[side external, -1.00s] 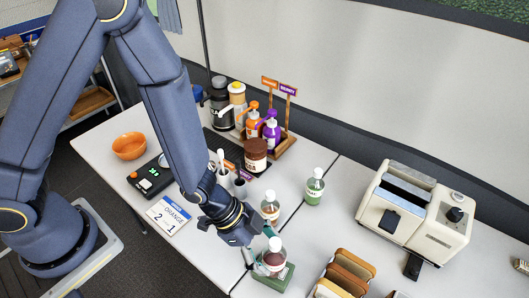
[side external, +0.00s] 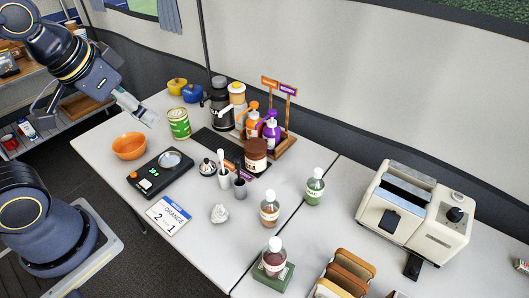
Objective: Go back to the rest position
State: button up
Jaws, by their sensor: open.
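My gripper (side external: 96,116) is at the upper left of the side external view, raised beyond the left end of the white table (side external: 185,255). Its two fingers are spread apart and nothing shows between them. One finger points toward the green can (side external: 179,123) and the orange bowl (side external: 129,146), apparently above the table. A bottle with a white top and dark brown contents (side external: 273,260) stands upright on a green base (side external: 284,279) at the table's front, away from my gripper.
A black scale (side external: 150,180), a cup holding utensils (side external: 223,180), a crumpled white item (side external: 219,213) and sauce bottles (side external: 271,135) occupy the table. A toaster (side external: 420,225) and bread rack (side external: 345,272) stand right. Shelves (side external: 85,105) are behind my gripper.

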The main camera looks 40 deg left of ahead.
jog(key=shift+s+a+r+n, duration=0.1)
jog(key=shift+s+r+n, duration=0.15)
jog(key=shift+s, duration=0.4)
jog(key=shift+s+a+r+n, duration=0.15)
jog(key=shift+s+r, duration=0.15)
jog(key=shift+s, duration=0.3)
